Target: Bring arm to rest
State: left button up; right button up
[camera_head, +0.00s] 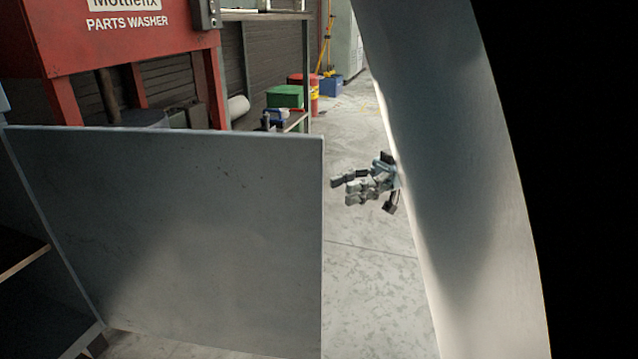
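My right gripper (352,188) shows in the middle right of the head view, in front of the bare floor. Its fingers point left, toward the edge of a grey panel, with a small gap to it in the picture. The fingers look apart, with nothing seen between them. A large pale curved surface fills the right side and hides the rest of my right arm. My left gripper is not in view.
A grey upright panel (180,235) fills the left and centre. Behind it stand a red parts washer (110,45), a shelf rack, a green bin (285,96) and a blue bin (331,86). The concrete floor (370,290) right of the panel is clear.

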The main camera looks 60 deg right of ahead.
jog(key=shift+s+d, duration=0.25)
jog(key=shift+d, duration=0.15)
dwell(0.3)
